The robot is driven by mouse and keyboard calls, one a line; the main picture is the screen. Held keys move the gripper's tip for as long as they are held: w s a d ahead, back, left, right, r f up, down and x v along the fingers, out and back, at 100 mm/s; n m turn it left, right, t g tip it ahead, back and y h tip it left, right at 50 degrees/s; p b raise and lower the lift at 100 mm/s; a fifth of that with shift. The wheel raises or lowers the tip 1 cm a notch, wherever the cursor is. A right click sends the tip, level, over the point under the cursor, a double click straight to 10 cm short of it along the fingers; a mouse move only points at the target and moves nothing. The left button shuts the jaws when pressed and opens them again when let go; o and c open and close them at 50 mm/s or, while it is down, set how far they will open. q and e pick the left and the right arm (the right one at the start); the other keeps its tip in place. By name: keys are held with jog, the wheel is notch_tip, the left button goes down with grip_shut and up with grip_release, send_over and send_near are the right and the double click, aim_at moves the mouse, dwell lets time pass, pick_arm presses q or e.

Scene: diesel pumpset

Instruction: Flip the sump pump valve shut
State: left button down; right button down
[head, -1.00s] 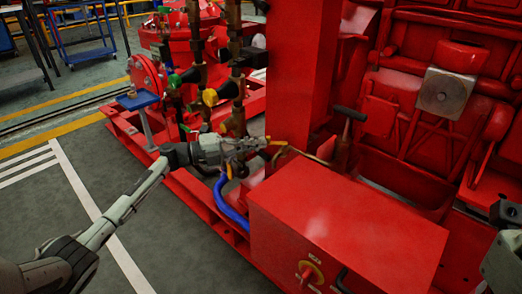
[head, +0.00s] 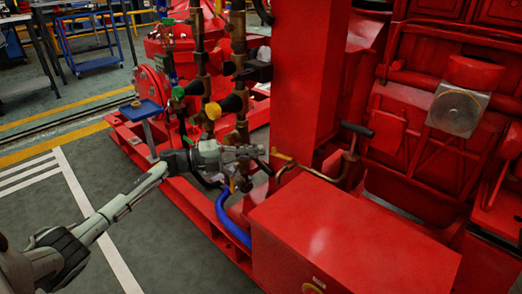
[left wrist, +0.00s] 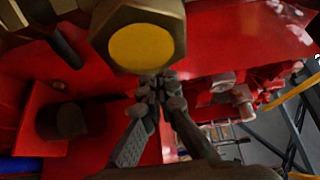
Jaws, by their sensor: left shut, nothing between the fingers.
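My left gripper (head: 261,153) is just left of the handle, with a small gap showing. In the left wrist view its fingers (left wrist: 155,84) are shut with nothing between them. A brass hex fitting (left wrist: 143,45) with a yellow disc is close in front of them there. My right gripper is not in view.
A red box (head: 345,240) stands in front of the post. A black-handled lever (head: 357,129) rises to its right. Brass pipes with valves (head: 235,75) stand behind the gripper. A blue hose (head: 228,215) curves below. Open floor lies at the lower left.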

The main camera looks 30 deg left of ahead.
pick_arm(q)
jog(key=v, duration=1)
jog(key=shift+a, duration=0.15)
